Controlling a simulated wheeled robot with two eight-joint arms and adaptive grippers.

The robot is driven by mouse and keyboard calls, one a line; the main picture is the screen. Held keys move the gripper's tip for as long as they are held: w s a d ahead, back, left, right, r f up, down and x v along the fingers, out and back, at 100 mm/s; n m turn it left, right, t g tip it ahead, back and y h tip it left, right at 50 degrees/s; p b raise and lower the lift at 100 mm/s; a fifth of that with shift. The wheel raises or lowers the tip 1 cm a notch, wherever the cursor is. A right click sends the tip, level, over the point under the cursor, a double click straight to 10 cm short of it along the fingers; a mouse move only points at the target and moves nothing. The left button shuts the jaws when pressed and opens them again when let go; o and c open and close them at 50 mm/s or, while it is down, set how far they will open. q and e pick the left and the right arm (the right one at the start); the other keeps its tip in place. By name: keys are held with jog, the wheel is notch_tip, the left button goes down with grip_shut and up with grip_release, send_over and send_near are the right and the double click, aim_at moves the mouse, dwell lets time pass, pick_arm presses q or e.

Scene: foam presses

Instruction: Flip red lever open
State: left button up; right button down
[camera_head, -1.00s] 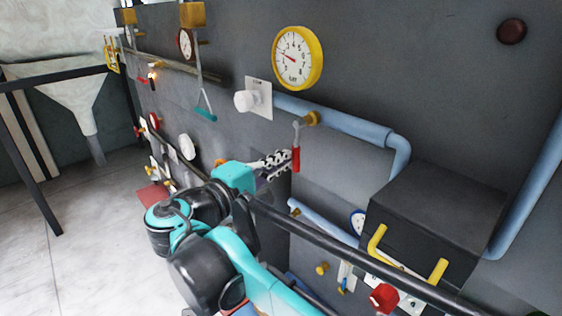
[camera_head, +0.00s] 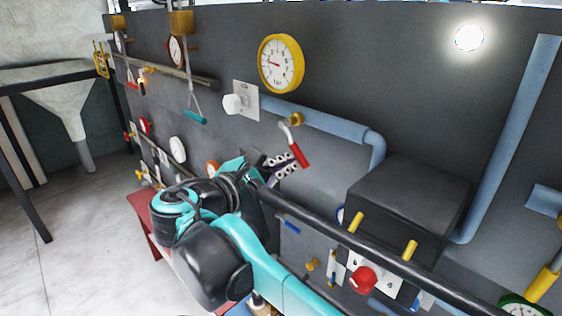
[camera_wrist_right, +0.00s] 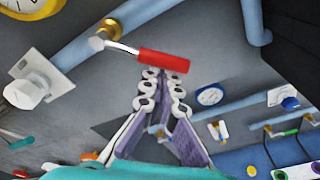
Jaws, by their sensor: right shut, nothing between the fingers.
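The red lever (camera_head: 300,155) hangs from a brass fitting (camera_head: 294,119) on the blue pipe. Its metal arm runs down and its red grip tilts down to the right. In the right wrist view the red grip (camera_wrist_right: 163,60) lies across the picture, just beyond my fingertips. My right gripper (camera_head: 287,160) is shut and empty, its tips close to the left side of the grip. In the right wrist view the fingers of my right gripper (camera_wrist_right: 160,76) come together right by the grip. I cannot tell whether they touch it. My left gripper is not in view.
A yellow gauge (camera_head: 281,63) and a white knob (camera_head: 233,103) are on the wall at upper left of the lever. A black box (camera_head: 410,195) sticks out at right, above a red knob (camera_head: 363,279). A round lamp (camera_head: 469,38) glows white at upper right.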

aim_at(299, 154)
jog(key=r+n, duration=0.1)
jog(key=s+d+r+n+p, duration=0.1)
jog(key=n, duration=0.1)
jog(key=s+d+r+n+g, duration=0.1)
jog(key=n, duration=0.1)
jog(key=shift+r+h+p, duration=0.15)
jog(key=shift+h+p, duration=0.15)
jog(key=shift+s+r+n, duration=0.1)
jog(key=shift+r+n, duration=0.25)
jog(key=shift+n, duration=0.35)
jog(key=shift+s+d+r, duration=0.1)
jog(key=shift+r, duration=0.2)
jog(key=shift+r+p, duration=0.1)
jog(key=shift+p, duration=0.2)
